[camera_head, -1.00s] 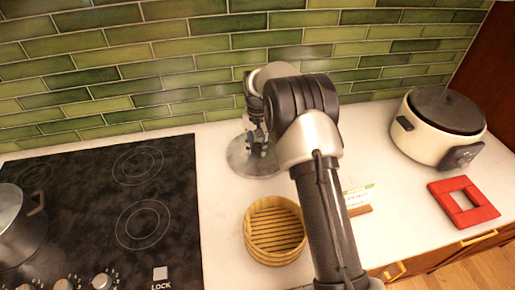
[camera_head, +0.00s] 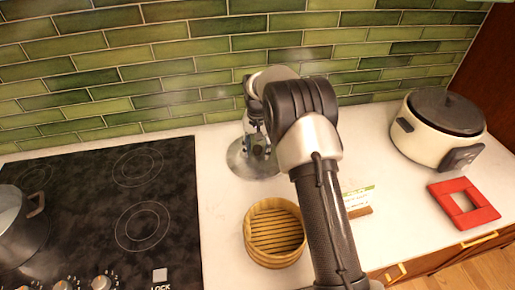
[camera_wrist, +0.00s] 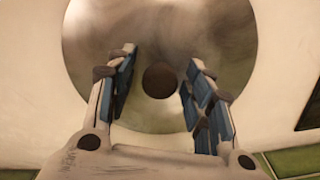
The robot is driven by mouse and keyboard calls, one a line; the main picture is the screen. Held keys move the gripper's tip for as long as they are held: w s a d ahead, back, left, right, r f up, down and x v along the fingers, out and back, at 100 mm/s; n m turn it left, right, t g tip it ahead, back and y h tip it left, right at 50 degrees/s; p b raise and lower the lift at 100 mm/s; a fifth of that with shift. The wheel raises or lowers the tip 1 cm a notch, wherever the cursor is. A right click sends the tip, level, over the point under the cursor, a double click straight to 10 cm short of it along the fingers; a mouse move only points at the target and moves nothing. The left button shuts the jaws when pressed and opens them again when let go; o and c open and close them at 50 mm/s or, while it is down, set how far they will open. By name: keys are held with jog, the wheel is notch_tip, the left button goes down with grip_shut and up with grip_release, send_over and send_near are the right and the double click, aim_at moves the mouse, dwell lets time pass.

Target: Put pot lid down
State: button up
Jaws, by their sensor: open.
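The pot lid is a round, shiny metal disc with a dark round knob. In the head view the pot lid (camera_head: 237,163) lies on the white counter close to the tiled wall, right of the cooktop, partly hidden by my arm. In the wrist view the lid (camera_wrist: 215,30) fills the upper middle, and its knob (camera_wrist: 160,80) shows between my fingers with a gap on each side. My gripper (camera_wrist: 158,66) is open over the lid. In the head view my gripper (camera_head: 257,146) is mostly hidden behind my wrist.
A black cooktop (camera_head: 90,215) with a metal pot (camera_head: 18,225) is at left. A round bamboo steamer (camera_head: 274,233) stands in front of the lid. A small card (camera_head: 358,198), a red square frame (camera_head: 463,203) and a white cooker (camera_head: 435,135) are at right. The tiled wall (camera_head: 220,60) is close behind.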

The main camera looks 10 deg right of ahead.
aim_at(258, 148)
jog(key=s+r+n+t+p, duration=0.1)
jog(key=s+r+p, duration=0.15)
jog(key=r, duration=0.85)
jog(key=s+r+p, duration=0.1)
jog(key=s+r, duration=0.3)
jog(key=r, duration=0.8)
jog(key=s+r+n+t, duration=0.1)
jog(key=s+r, duration=0.3)
jog(key=s, duration=0.7)
jog(key=s+r+n+t, duration=0.1)
jog(key=s+r, duration=0.3)
jog(key=s, duration=0.7)
jog(key=s+f+n+t, duration=0.1)
jog(key=s+f, duration=0.3)
jog(key=s, duration=0.7)
jog(key=shift+s+f+n+t, duration=0.25)
jog(key=shift+f+n+t, duration=0.05)
jog(key=shift+f, duration=0.05)
